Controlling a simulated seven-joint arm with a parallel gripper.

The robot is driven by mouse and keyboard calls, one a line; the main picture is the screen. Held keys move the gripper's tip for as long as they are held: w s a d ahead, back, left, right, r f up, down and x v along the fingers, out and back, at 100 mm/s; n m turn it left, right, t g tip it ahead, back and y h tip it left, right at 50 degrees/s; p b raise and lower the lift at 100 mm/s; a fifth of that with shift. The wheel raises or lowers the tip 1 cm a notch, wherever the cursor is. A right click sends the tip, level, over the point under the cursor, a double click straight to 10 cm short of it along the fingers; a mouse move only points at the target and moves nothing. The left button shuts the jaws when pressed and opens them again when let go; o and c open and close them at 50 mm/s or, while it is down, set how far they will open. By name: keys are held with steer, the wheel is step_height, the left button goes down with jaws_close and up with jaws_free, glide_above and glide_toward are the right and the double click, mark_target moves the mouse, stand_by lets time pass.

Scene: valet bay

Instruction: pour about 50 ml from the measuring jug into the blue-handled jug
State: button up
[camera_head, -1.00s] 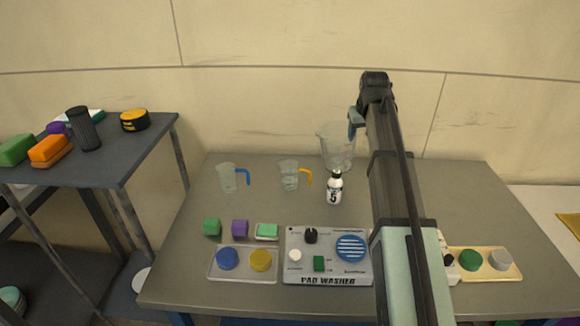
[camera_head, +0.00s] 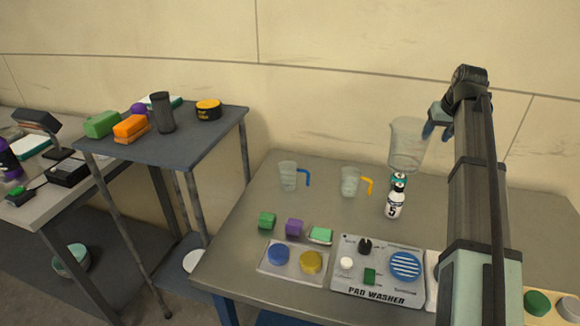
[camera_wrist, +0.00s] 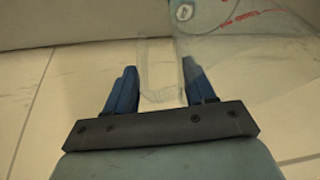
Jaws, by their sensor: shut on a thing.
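The measuring jug (camera_head: 407,143) is large and clear, and hangs upright above the back of the table. My gripper (camera_head: 437,120) is shut on its handle from the right. In the wrist view the blue fingers (camera_wrist: 162,88) are on either side of the clear handle (camera_wrist: 152,68), and the jug's wall (camera_wrist: 245,55) with red markings is at upper right. The blue-handled jug (camera_head: 288,176) is small and clear, and stands upright on the table to the left, its handle (camera_head: 305,178) facing right. I cannot make out the liquid level in either jug.
A yellow-handled jug (camera_head: 349,183) stands between the two. A white bottle marked 5 (camera_head: 394,206) and a teal-banded bottle (camera_head: 399,181) stand below the measuring jug. Blocks and the pad washer panel (camera_head: 378,290) are in front. A side shelf (camera_head: 190,135) is left.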

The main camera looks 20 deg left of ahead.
steer(key=w+a+n+g+y, duration=0.1)
steer(key=w+a+n, duration=0.25)
steer(key=a, duration=0.95)
steer(key=w+a+n+y, duration=0.1)
steer(key=w+a+n, duration=0.3)
steer(key=a, duration=0.9)
step_height(320, 180, down, 10)
steer(key=m, duration=0.1)
steer(key=shift+w+d+r+m, duration=0.25)
steer(key=shift+w+m, duration=0.05)
steer(key=shift+m, duration=0.05)
steer(key=shift+s+a+r, duration=0.1)
